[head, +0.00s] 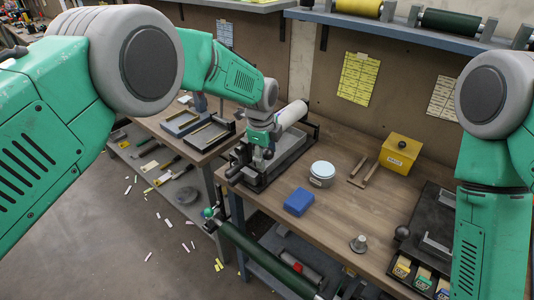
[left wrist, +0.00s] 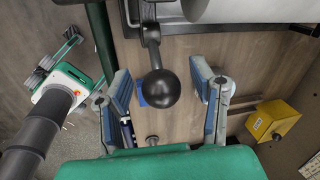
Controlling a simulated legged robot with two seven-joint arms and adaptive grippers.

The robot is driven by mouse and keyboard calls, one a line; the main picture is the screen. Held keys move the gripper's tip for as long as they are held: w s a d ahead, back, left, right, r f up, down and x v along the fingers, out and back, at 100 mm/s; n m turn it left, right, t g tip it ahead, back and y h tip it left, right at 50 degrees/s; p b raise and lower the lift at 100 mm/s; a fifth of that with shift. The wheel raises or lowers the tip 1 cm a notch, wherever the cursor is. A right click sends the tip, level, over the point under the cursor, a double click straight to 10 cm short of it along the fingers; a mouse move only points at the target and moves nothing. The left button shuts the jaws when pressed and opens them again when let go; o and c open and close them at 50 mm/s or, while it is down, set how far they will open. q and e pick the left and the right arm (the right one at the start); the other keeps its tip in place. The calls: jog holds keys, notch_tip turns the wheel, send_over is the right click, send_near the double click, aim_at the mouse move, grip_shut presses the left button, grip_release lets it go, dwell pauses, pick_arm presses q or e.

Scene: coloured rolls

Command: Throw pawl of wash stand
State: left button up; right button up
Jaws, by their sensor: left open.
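The wash stand (head: 291,165) is a dark frame with a grey tray at the table's left end. A white roll (head: 292,114) lies over it. My left gripper (head: 262,153) is over the stand's near left side. In the left wrist view its fingers (left wrist: 163,88) are open and apart. A dark lever with a black ball knob (left wrist: 158,88), which looks like the pawl, hangs between them in that view. I see gaps on both sides of the knob; contact is not visible. The stand's edge and the roll (left wrist: 240,9) show at the top. My right gripper is out of view.
On the table are a blue block (head: 299,202), a round pale tin (head: 322,173), a yellow box (head: 400,152), two brown sticks and a metal piece (head: 358,243). A green roll (head: 262,258) runs along the table's front. Small scraps litter the floor.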

pick_arm(q)
jog(key=shift+d, duration=0.3)
grip_shut()
jog(key=shift+w+a+r+h, duration=0.1)
jog(key=shift+w+a+h, duration=0.1)
jog(key=shift+h, duration=0.1)
jog(key=a+g+h+b, duration=0.1)
jog(key=b, duration=0.2)
jog(key=w+a+g+h+b, duration=0.1)
jog(key=h+b, duration=0.1)
jog(key=b, duration=0.1)
jog(key=shift+w+r+n+g+b, duration=0.1)
jog(key=shift+w+n+g+b, duration=0.1)
jog(key=shift+n+g+b, duration=0.15)
jog(key=shift+a+r+h+b, duration=0.15)
jog(key=shift+r+h+b, duration=0.2)
jog(key=shift+h+b, duration=0.05)
jog(key=shift+w+r, duration=0.1)
